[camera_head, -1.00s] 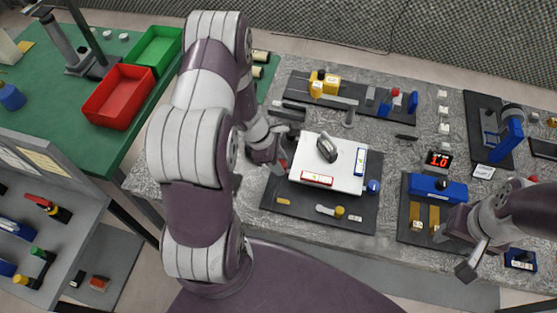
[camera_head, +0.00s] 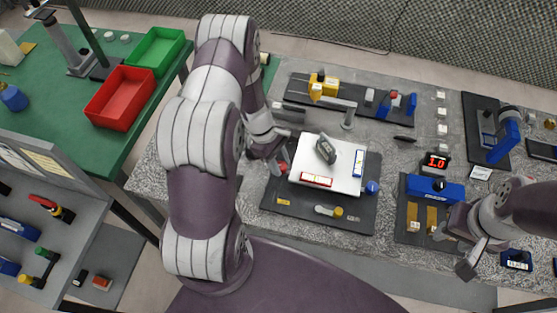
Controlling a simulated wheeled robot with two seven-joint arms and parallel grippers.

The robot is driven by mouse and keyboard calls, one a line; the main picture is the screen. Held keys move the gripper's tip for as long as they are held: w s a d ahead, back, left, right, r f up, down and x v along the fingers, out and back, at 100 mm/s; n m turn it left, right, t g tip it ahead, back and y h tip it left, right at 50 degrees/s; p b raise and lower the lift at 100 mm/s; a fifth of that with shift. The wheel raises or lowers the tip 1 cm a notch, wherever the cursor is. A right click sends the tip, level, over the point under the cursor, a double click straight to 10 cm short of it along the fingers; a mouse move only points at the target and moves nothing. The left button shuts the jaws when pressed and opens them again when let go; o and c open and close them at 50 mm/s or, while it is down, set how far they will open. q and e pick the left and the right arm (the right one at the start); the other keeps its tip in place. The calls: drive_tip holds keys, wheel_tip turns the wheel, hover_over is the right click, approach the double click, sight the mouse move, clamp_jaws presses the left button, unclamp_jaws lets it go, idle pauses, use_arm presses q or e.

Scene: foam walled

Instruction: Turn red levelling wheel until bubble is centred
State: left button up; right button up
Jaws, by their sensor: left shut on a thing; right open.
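A white levelling plate (camera_head: 336,178) sits on a dark mat in the middle of the bench. A red-edged vial (camera_head: 316,181) lies along its front edge and a blue-edged vial (camera_head: 358,163) along its right edge. The bubbles are too small to tell. A blue wheel (camera_head: 371,187) shows at the plate's right corner. My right gripper (camera_head: 465,258) is open and empty, near the bench's front edge at the right.
A grey handled object (camera_head: 325,150) stands on the plate. A yellow device (camera_head: 324,88) is on the mat behind. Red (camera_head: 119,98) and green (camera_head: 156,51) trays stand on the green table.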

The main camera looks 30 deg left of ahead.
use_arm(q)
drive_tip(key=shift+w+m, duration=0.1)
drive_tip(key=shift+m, duration=0.4)
drive_tip(key=o, duration=1)
drive_tip(key=shift+o, duration=0.2)
drive_tip(key=shift+r, duration=0.1)
use_arm(e)
drive_tip(key=shift+r, duration=0.15)
